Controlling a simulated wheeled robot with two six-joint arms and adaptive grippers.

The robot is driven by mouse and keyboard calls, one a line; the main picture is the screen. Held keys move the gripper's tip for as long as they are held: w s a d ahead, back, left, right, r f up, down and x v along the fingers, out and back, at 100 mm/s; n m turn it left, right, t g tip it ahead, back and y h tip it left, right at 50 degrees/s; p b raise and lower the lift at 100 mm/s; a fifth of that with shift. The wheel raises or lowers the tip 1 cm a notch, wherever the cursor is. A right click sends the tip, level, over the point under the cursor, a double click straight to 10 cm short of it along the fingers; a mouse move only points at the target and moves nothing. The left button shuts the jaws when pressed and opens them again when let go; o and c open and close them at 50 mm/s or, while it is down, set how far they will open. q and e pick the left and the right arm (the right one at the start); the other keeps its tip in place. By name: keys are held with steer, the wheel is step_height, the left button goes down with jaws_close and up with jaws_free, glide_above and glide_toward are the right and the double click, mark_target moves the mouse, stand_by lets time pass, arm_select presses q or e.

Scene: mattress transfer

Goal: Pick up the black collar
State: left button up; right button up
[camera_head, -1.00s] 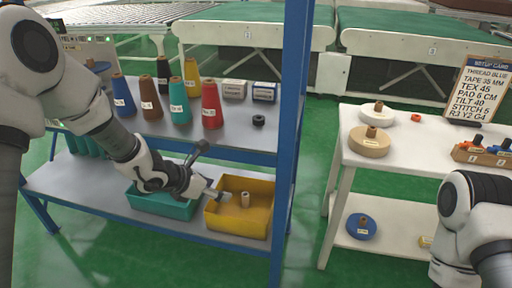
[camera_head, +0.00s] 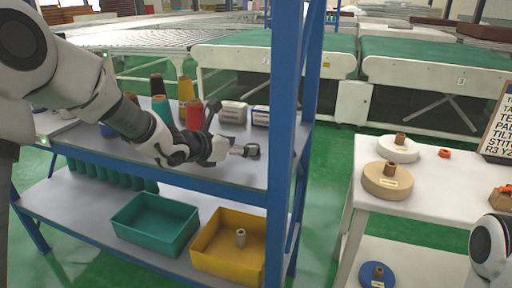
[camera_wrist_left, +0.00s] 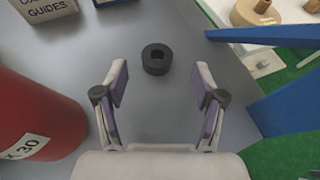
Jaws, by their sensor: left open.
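The black collar (camera_wrist_left: 156,58) is a short dark ring with a round hole, lying flat on the grey upper shelf (camera_wrist_left: 155,115) in the left wrist view. My left gripper (camera_wrist_left: 160,82) is open, its fingers spread either side of a line to the collar. The collar lies just beyond the fingertips, apart from them, with nothing between the fingers. In the head view my left gripper (camera_head: 248,150) is low over the upper shelf, and I cannot tell the collar from the fingertips there. Only part of my right arm shows at the lower right.
A red cone (camera_wrist_left: 35,125) stands close left of the gripper, also in the head view (camera_head: 194,115). White boxes (camera_head: 233,112) stand behind. A blue rack post (camera_head: 283,150) is close right. Teal (camera_head: 155,225) and yellow (camera_head: 228,250) bins sit on the lower shelf.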

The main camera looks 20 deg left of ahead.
arm_select(q)
steer(key=x, duration=0.5)
steer(key=shift+w+a+f+p, duration=0.15)
steer(key=shift+a+f+p, duration=0.05)
steer(key=shift+f+p, duration=0.15)
steer(key=shift+r, duration=0.1)
steer(key=c, duration=1.2)
